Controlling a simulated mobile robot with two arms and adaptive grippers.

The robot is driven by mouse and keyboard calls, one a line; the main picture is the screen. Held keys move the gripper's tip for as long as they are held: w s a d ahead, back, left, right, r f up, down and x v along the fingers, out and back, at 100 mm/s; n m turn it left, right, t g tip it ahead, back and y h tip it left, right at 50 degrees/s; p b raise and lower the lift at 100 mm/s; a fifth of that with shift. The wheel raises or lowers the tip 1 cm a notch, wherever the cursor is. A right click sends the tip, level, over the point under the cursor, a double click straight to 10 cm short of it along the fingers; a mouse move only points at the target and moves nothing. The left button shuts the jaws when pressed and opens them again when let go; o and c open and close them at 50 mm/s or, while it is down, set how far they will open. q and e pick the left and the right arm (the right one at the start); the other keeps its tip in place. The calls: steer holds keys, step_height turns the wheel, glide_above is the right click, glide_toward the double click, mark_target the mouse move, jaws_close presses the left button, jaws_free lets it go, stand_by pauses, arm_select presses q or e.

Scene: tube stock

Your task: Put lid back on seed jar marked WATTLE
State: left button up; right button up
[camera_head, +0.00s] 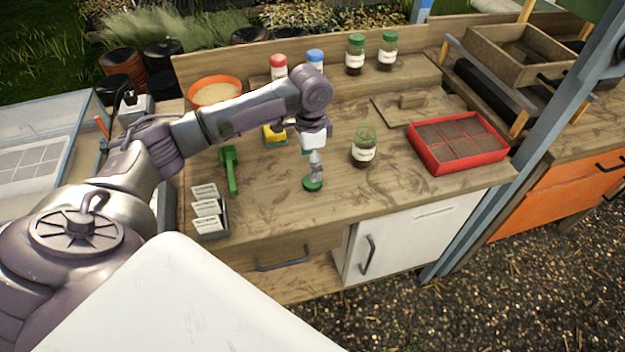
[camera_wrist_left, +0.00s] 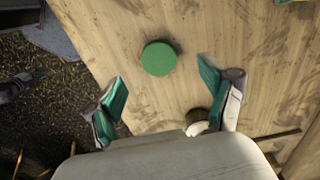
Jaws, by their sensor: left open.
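A round green lid (camera_head: 312,185) lies flat on the wooden bench top; it also shows in the left wrist view (camera_wrist_left: 158,58). An open jar (camera_head: 364,152) with a white label and dark contents stands upright to its right, without a lid. The label is too small to read. My left gripper (camera_head: 315,165) points down just above the lid in the head view. In the left wrist view its fingers (camera_wrist_left: 168,98) are spread apart with nothing between the tips, and the lid appears beyond them. My right gripper is not in view.
Two green-lidded jars (camera_head: 356,54), a red-lidded jar (camera_head: 279,66) and a blue-lidded jar stand on the back shelf. A red seed tray (camera_head: 458,143) is at right. A green trowel (camera_head: 230,168) and seed packets (camera_head: 207,212) lie at left. The bench front is clear.

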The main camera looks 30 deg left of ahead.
mark_target(314, 187)
arm_select(q)
steer(key=shift+f, duration=0.3)
steer(key=f, duration=0.1)
steer(key=f+p, duration=0.1)
steer(key=f, duration=0.3)
steer(key=shift+d+f, duration=0.15)
steer(key=shift+d, duration=0.1)
steer(key=c, duration=0.8)
